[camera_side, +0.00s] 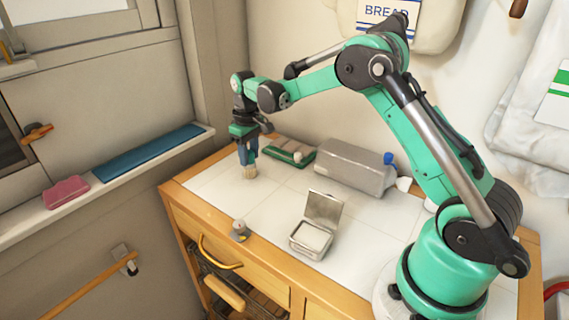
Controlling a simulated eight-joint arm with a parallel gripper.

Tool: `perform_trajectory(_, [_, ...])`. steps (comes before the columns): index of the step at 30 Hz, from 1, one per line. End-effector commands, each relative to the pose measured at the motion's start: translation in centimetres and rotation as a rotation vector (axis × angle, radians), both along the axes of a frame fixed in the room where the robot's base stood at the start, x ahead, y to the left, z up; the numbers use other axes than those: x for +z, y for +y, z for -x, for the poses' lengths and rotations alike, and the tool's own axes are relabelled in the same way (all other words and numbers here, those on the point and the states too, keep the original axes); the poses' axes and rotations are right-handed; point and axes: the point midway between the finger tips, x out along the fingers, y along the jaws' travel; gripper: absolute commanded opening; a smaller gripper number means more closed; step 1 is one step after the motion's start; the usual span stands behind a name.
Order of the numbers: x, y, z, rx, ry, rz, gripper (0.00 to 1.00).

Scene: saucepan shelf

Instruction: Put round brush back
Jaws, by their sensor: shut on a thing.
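My gripper (247,153) is shut on the round brush and points down over the far left part of the tiled worktop. The round brush's pale bristles (249,173) show below the fingers, pointing down. The brush's upper part is hidden by the fingers. I cannot tell whether the bristles touch the tiles. A dark green tray (302,162) with small pale items lies to the right of the gripper, against the back wall.
A grey box-like container (350,165) with a blue knob stands right of the tray. An open metal tin (312,238) stands mid-worktop. A small grey round object (240,231) sits near the front edge. White tiles (270,207) between them are clear. A windowsill shelf (100,187) runs along the left.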

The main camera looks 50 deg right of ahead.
Motion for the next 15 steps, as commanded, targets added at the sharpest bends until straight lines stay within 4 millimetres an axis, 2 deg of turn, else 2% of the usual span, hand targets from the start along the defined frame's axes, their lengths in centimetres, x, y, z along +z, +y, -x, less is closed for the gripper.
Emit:
perform_trajectory(1, [-0.03,0.0,0.0,0.0,0.0,0.0,0.43])
perform_trajectory(3, [-0.02,0.0,0.0,0.0,0.0,0.0,0.63])
perform_trajectory(4, [-0.02,0.0,0.0,0.0,0.0,0.0,0.66])
perform_trajectory(15, [0.56,0.0,0.0,0.0,0.0,0.0,0.66])
